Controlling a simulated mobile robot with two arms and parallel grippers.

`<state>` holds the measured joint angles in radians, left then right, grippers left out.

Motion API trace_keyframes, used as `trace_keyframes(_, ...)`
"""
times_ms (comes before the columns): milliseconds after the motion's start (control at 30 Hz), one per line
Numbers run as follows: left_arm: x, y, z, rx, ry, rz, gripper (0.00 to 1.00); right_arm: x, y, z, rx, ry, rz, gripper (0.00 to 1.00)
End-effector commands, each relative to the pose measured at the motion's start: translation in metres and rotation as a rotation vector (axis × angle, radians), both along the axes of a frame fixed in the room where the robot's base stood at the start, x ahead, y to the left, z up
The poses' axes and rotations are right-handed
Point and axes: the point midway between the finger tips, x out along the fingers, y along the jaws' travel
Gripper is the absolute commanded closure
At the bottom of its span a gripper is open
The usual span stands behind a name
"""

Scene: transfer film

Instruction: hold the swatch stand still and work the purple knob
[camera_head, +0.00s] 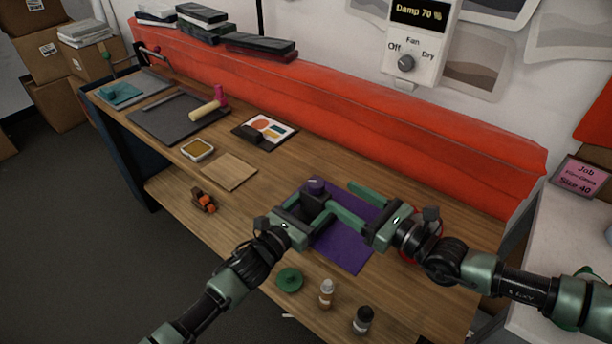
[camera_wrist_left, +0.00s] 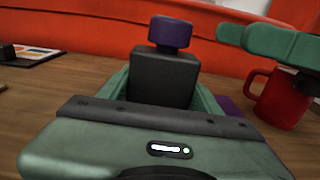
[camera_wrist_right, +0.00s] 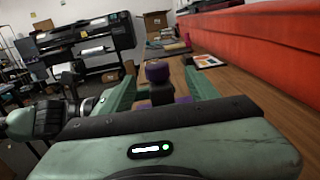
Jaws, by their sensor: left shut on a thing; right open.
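The swatch stand is a dark upright block with a purple knob (camera_head: 316,185) on top, partly hidden by my grippers in the head view. In the left wrist view the block (camera_wrist_left: 165,80) stands between the fingers, with the knob (camera_wrist_left: 170,33) above them. My left gripper (camera_head: 312,208) is shut on the stand. My right gripper (camera_head: 341,196) is open to the right of the knob. In the right wrist view the knob (camera_wrist_right: 158,72) shows ahead between its spread fingers, apart from them as far as I can tell.
A purple mat (camera_head: 345,250) lies under the grippers. A red mug (camera_wrist_left: 283,100) stands to the right, mostly hidden behind my right gripper in the head view. A green disc (camera_head: 289,279) and two small bottles (camera_head: 326,292) (camera_head: 362,320) are near the front edge. A red-orange barrier (camera_head: 330,120) runs behind.

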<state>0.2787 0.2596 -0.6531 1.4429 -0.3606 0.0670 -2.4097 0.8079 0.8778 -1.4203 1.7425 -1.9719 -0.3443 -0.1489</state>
Motion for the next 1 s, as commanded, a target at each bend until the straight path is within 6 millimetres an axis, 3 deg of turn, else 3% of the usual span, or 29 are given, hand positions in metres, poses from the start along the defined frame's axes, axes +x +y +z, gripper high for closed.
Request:
trace_keyframes(167,0.0,0.0,0.0,0.0,0.0,-0.001,0.91,0.004,0.016,-0.002,-0.002,-0.01,0.011,0.41)
trace_keyframes(600,0.0,0.0,0.0,0.0,0.0,0.0,0.91,0.058,0.08,-0.002,-0.003,-0.008,0.009,0.41)
trace_keyframes(1000,0.0,0.0,0.0,0.0,0.0,0.0,0.91,0.071,0.095,-0.002,-0.003,-0.007,0.007,0.41)
